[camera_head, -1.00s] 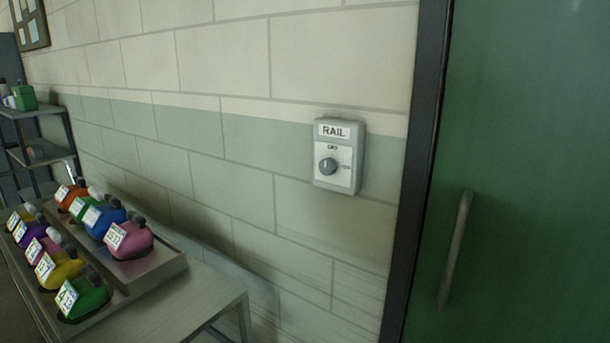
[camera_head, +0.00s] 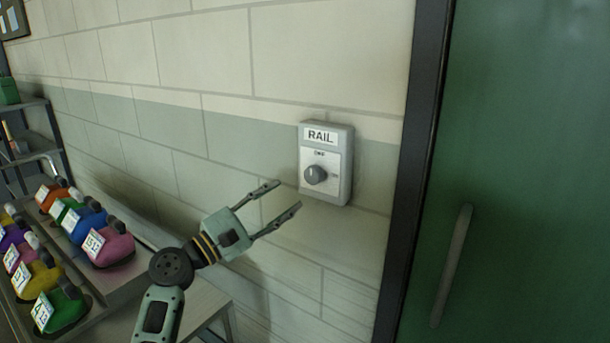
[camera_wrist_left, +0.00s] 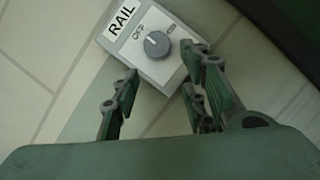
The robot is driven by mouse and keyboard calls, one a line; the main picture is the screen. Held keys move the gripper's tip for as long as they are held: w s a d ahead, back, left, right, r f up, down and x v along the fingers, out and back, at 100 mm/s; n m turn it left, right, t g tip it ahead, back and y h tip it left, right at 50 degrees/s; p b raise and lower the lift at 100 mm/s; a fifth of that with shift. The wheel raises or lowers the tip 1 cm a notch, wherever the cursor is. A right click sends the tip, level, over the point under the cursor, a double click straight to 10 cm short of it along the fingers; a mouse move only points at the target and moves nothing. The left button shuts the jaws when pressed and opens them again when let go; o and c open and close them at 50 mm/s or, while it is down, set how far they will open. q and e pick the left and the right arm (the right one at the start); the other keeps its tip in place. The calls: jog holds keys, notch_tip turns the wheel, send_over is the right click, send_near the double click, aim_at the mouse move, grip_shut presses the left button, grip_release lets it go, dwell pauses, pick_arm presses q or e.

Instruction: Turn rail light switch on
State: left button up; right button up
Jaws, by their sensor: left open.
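The rail light switch (camera_head: 326,163) is a grey box on the wall with a RAIL label and a white face marked OFF at the top. Its round grey knob (camera_head: 315,174) has a pointer line directed up towards OFF. In the left wrist view the switch box (camera_wrist_left: 128,40) and knob (camera_wrist_left: 157,44) lie just beyond the fingers. My left gripper (camera_head: 290,196) is open and empty, below and left of the knob, apart from it. Its two fingers also show in the left wrist view (camera_wrist_left: 160,95). My right gripper is not in view.
A green door (camera_head: 520,150) with a long handle (camera_head: 453,265) and dark frame stands right of the switch. At lower left, several colourful tagged bags sit in a tray (camera_head: 125,280) on a table. A shelf (camera_head: 35,145) stands at far left. The wall around the switch is clear.

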aim_at(308, 174)
pick_arm(q)
jog(key=shift+h, duration=0.3)
jog(key=w+d+r, duration=0.1)
jog(key=w+d+r+p, duration=0.1)
jog(key=d, duration=0.1)
jog(key=w+d+r, duration=0.1)
jog(key=shift+w+d+r+p, duration=0.25)
jog(key=shift+d+p, duration=0.15)
jog(key=shift+w+d+r, duration=0.1)
jog(key=shift+w+d, duration=0.35)
jog(key=shift+d, duration=0.1)
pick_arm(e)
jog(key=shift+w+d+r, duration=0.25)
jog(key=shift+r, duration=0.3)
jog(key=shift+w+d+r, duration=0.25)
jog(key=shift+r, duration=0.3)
pick_arm(q)
jog(key=shift+c, duration=0.2)
jog(key=c, duration=0.7)
jog(key=shift+r, duration=0.1)
jog(key=shift+c, duration=1.1)
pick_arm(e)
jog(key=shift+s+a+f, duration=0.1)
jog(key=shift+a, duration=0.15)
